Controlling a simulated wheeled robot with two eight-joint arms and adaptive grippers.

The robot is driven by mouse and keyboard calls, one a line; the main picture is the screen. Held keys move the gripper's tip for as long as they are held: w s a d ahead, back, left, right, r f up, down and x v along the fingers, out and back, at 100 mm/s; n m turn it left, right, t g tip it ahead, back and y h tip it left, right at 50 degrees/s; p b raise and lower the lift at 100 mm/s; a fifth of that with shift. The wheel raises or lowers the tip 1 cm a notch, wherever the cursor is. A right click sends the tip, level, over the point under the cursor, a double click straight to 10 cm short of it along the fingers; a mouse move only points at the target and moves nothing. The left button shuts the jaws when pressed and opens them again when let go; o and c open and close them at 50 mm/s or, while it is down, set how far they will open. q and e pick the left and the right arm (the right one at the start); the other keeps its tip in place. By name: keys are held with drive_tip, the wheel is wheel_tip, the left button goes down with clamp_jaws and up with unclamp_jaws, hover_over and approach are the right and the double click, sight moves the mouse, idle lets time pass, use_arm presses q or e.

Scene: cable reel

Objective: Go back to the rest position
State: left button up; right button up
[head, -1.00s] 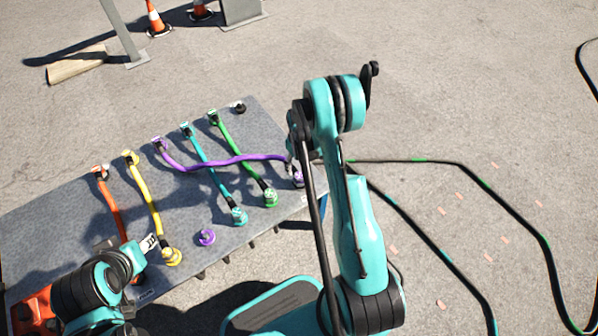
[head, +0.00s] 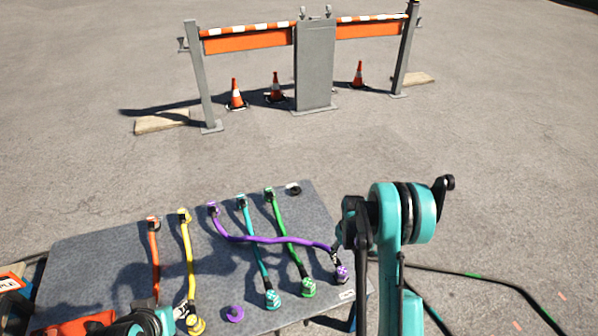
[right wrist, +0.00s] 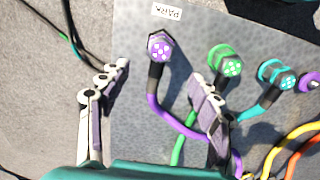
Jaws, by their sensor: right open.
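A purple cable (head: 270,240) runs across the grey board (head: 90,262), crossing the teal cable (head: 252,245) and the green cable (head: 290,245). Its purple plug (head: 342,273) is at the board's right end, near a label reading PARK in the right wrist view. My right gripper (right wrist: 160,78) is open and empty, its fingers on either side of the purple plug (right wrist: 160,47) and apart from it. In the head view my right arm partly hides that gripper. Only a little of my left arm shows at the bottom left; its jaws cannot be made out.
An orange cable (head: 154,260) and a yellow cable (head: 188,255) lie on the board's left part. A purple socket (head: 235,313) is at its front edge. An orange-and-white barrier (head: 250,40) with several cones stands behind. Loose cables (head: 480,277) lie on the ground at right.

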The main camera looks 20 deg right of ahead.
drive_tip(key=shift+r, duration=0.1)
drive_tip(key=s+a+r+t, duration=0.2)
drive_tip(key=a+r, duration=0.2)
drive_tip(key=r, duration=0.6)
drive_tip(key=s+a+r+t, duration=0.1)
drive_tip(key=s+a+r, duration=0.15)
drive_tip(key=r, duration=0.65)
drive_tip(key=s+a+r+t, duration=0.2)
drive_tip(key=s+a+r, duration=0.2)
drive_tip(key=s, duration=0.3)
drive_tip(key=s+a+r+m+t, duration=0.1)
drive_tip(key=s+a+r+t, duration=0.1)
drive_tip(key=s+a+r, duration=0.2)
drive_tip(key=s+a, duration=0.1)
drive_tip(key=s, duration=0.2)
drive_tip(key=shift+s+r, duration=0.3)
drive_tip(key=shift+s, duration=0.05)
